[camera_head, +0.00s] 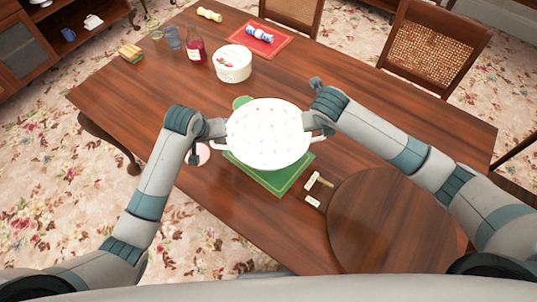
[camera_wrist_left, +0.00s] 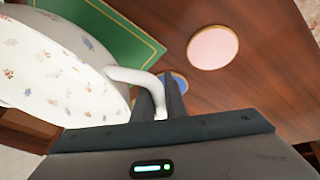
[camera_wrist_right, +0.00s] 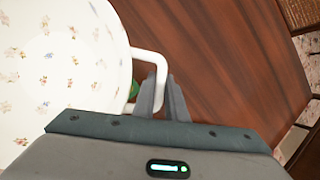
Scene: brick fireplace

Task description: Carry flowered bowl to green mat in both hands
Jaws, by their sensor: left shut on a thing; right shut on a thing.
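The flowered bowl (camera_head: 267,134) is white with small flower prints and a handle on each side. It is held over the green mat (camera_head: 283,181), hiding much of it; the mat also shows in the left wrist view (camera_wrist_left: 120,32). My left gripper (camera_head: 224,128) is shut on the bowl's left handle, seen in the left wrist view (camera_wrist_left: 135,77). My right gripper (camera_head: 309,121) is shut on the right handle, seen in the right wrist view (camera_wrist_right: 150,56). In the left wrist view the bowl looks raised above the table; its exact height I cannot tell.
A pink round coaster (camera_head: 203,154) lies left of the mat. Small cream pieces (camera_head: 313,202) lie right of it, near a round wooden board (camera_head: 385,218). The table's right side is clear.

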